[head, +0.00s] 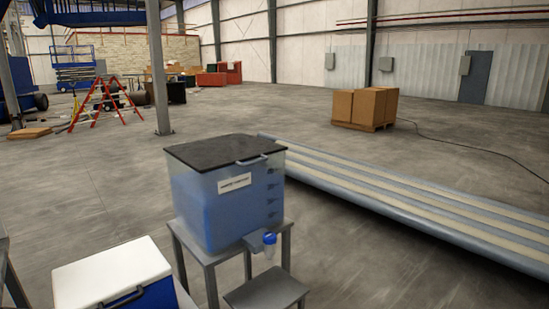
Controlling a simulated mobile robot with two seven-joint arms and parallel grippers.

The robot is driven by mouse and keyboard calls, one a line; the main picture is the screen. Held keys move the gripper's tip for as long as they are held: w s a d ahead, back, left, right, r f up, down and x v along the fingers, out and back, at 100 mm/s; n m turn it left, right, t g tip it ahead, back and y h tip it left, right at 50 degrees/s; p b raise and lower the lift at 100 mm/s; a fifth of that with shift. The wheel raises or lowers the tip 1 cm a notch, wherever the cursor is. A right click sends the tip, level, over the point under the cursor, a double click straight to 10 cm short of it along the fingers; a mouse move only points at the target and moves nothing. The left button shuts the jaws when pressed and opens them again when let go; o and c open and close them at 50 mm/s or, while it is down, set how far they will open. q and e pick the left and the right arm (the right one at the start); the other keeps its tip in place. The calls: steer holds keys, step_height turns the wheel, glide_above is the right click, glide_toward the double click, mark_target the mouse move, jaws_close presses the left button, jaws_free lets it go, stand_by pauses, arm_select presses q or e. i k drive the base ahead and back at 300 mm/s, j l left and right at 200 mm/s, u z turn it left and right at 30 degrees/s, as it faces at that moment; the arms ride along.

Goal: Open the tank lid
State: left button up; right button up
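The tank (230,205) is a translucent bluish box with a white label and level marks on its side. It stands upright on a grey metal stand (205,262) at the centre of the head view. Its dark flat lid (215,148) lies shut across the top. A light grey handle (252,160) sits at the lid's front right edge. Neither of my grippers shows in this view.
A blue cooler with a white lid (112,272) stands at the lower left, close to the stand. A small grey step (266,291) is in front of the tank. A long ribbed grey platform (400,205) runs along the right. Open concrete floor lies behind the tank.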

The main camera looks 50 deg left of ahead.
mark_target(204, 156)
steer(key=i+l+u, duration=0.2)
steer(key=i, duration=0.95)
steer(key=i+u, duration=0.45)
steer(key=i+l+u, duration=0.1)
steer(key=i+u, duration=0.3)
steer(key=i+l+u, duration=0.1)
steer(key=i+u, duration=0.15)
steer(key=u, duration=0.2)
steer(key=i+l+u, duration=0.2)
steer(key=u, duration=0.25)
steer(key=i+l, duration=0.05)
